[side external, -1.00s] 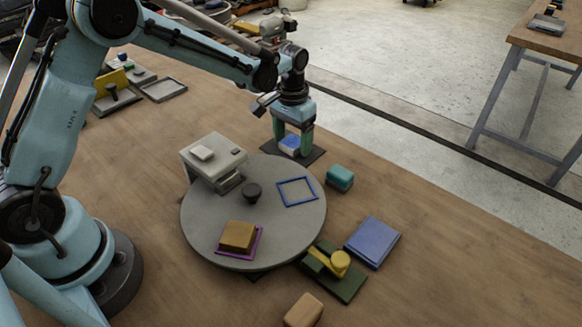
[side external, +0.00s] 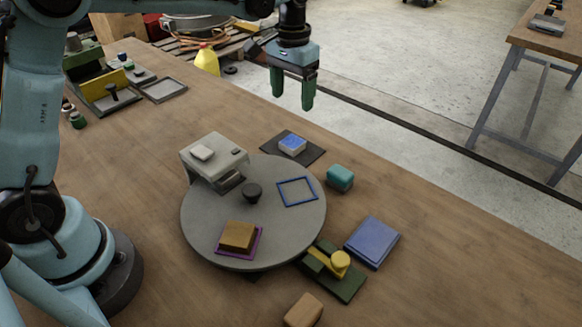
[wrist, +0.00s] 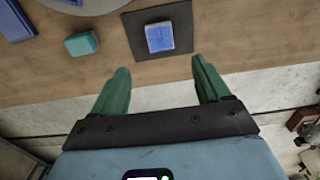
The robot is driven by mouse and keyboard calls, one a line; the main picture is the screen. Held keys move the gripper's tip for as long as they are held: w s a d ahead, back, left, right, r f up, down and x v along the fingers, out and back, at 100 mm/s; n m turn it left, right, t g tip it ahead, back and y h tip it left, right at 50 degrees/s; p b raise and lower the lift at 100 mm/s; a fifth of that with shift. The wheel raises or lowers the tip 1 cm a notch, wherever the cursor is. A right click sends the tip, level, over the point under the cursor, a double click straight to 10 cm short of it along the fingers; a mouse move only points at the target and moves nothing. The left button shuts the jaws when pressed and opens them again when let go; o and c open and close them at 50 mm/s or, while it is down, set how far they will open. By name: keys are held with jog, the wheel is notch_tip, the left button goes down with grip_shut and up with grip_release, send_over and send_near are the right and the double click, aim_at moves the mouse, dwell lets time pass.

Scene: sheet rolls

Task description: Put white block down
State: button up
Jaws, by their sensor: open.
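The white block (side external: 292,144) with a blue top sits on a dark square mat (side external: 309,156) behind the round turntable. In the wrist view the block (wrist: 159,37) lies on the mat (wrist: 183,15), past the fingertips. My gripper (side external: 293,104) is open and empty, raised well above the block and apart from it. Its two green fingers are spread in the wrist view (wrist: 160,78).
A grey turntable (side external: 212,225) bears a blue square outline (side external: 297,191), a brown block (side external: 237,236) and a black knob (side external: 252,192). A grey box-like device (side external: 213,160) overhangs it. A teal block (side external: 340,178) and blue pad (side external: 372,242) lie right. Bare wood surrounds the mat's left.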

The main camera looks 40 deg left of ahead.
jog(key=s+t, duration=0.2)
jog(key=s, duration=0.3)
jog(key=s+a+r+t, duration=0.1)
jog(key=s+t, duration=0.1)
jog(key=s, duration=0.4)
jog(key=s+a+t, duration=0.1)
jog(key=s+t, duration=0.1)
jog(key=s, duration=0.4)
jog(key=shift+s+a+r+t, duration=0.2)
jog(key=shift+s+r+t, duration=0.05)
jog(key=shift+r+t, duration=0.1)
jog(key=shift+s+f+t, duration=0.25)
jog(key=shift+s+f, duration=0.25)
